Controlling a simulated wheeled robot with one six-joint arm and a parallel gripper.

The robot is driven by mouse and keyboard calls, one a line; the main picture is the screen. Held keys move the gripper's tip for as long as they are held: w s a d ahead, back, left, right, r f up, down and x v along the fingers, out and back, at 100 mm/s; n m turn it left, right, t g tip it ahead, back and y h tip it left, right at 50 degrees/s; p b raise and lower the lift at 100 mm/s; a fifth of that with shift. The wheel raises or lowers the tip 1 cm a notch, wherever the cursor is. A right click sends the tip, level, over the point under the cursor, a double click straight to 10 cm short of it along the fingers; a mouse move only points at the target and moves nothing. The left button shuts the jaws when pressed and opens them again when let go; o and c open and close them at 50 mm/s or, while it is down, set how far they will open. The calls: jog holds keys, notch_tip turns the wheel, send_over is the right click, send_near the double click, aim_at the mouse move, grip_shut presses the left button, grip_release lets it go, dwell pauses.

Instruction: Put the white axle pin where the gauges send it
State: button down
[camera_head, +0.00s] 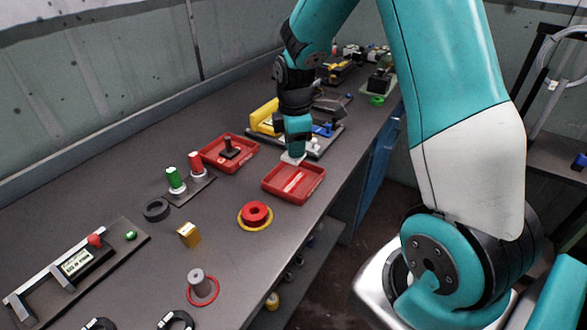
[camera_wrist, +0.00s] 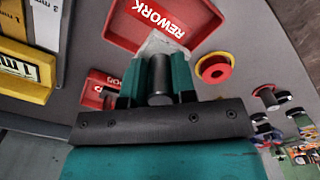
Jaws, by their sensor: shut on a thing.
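My gripper (camera_head: 294,155) is at the far rim of the near red tray (camera_head: 272,184), jaws pointing down. In the wrist view its teal jaws (camera_wrist: 157,82) are shut on a grey cylinder that appears to be the shaft of the white axle pin; the pin's whitish plate (camera_wrist: 160,44) shows beyond it, overlapping the tray's edge. The tray's label reads REWORK (camera_wrist: 165,16). I cannot tell the height of the pin above the rim. A yellow gauge (camera_head: 262,116) stands behind my gripper.
A second red tray (camera_head: 209,156) holds a dark pin (camera_head: 230,147). Green (camera_head: 175,178) and red (camera_head: 196,162) posts stand beside it. The bench edge runs right of the tray.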

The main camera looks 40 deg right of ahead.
aim_at(295, 182)
notch_tip(295, 182, down, 8)
jog(key=shift+r, duration=0.25)
jog(key=shift+f, duration=0.15)
jog(key=c, duration=0.9)
grip_release()
jog(key=shift+c, duration=0.2)
